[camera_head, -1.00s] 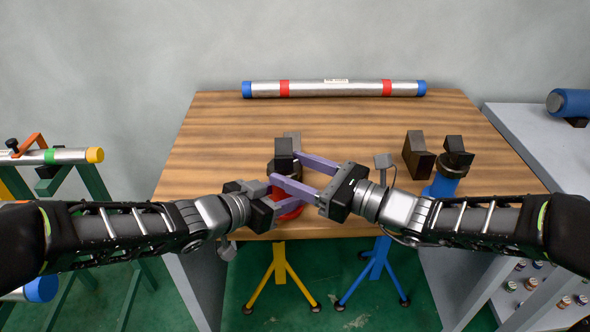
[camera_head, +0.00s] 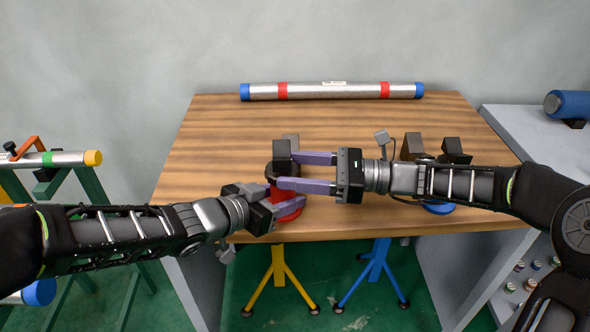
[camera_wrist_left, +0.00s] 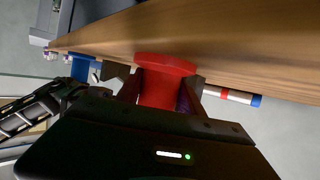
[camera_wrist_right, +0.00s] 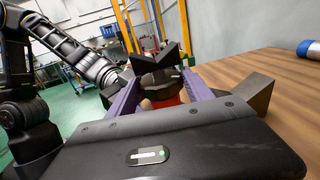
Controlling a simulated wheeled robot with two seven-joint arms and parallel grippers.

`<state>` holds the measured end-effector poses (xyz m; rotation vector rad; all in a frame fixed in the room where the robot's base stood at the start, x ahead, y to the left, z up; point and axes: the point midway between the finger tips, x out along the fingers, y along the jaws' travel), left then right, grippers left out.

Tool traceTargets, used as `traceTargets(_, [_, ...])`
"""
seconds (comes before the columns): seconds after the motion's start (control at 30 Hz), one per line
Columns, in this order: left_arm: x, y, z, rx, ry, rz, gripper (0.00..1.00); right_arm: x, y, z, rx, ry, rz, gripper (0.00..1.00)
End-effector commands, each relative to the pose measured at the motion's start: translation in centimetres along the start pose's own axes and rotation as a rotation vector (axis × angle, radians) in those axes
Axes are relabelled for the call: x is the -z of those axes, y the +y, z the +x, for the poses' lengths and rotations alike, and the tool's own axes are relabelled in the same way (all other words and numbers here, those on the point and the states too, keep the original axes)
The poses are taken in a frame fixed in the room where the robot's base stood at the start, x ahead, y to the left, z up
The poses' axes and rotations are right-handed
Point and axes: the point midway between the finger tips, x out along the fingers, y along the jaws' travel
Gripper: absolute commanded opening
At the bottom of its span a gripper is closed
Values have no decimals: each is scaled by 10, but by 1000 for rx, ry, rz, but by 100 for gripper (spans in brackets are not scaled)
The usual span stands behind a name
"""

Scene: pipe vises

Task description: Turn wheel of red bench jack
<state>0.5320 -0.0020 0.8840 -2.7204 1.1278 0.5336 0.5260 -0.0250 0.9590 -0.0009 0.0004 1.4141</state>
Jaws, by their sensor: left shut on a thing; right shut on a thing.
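The red bench jack (camera_head: 287,212) stands upright at the table's front edge, with a black V-shaped head (camera_head: 283,152) on top. My left gripper (camera_head: 289,198) is shut on its red lower body, which shows between the fingers in the left wrist view (camera_wrist_left: 158,88). My right gripper (camera_head: 285,170) comes in level from the right, shut around the black round collar just under the head. In the right wrist view this collar (camera_wrist_right: 160,84) sits between the purple fingers, with the V head above it. The fingers partly hide the jack in the head view.
The wooden table (camera_head: 225,125) is clear behind the jack. A silver pipe (camera_head: 330,91) with red bands and blue ends lies at its back. A blue jack (camera_head: 438,208) with a black head stands at the right, mostly behind my right arm. A grey shelf (camera_head: 515,140) is further right.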

Motion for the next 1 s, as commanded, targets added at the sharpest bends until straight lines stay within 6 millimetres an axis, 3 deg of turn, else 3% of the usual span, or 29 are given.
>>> traceTargets(0.1, [-9,1,1,-1,-19,-3,0,-1,3,2,-8,-3,-2,19])
traceTargets(0.13, [-9,1,1,-1,-19,-3,0,-1,3,2,-8,-3,-2,61])
traceTargets(0.23, [-9,1,1,0,-19,-3,0,-1,2,2,-7,-3,-1,68])
traceTargets(0.63, [-9,0,1,0,-18,-3,0,-8,1,1,-1,-1,-3,68])
traceTargets(1.0, [-9,0,1,0,-18,-4,0,-71,2,1,-3,-2,-7,68])
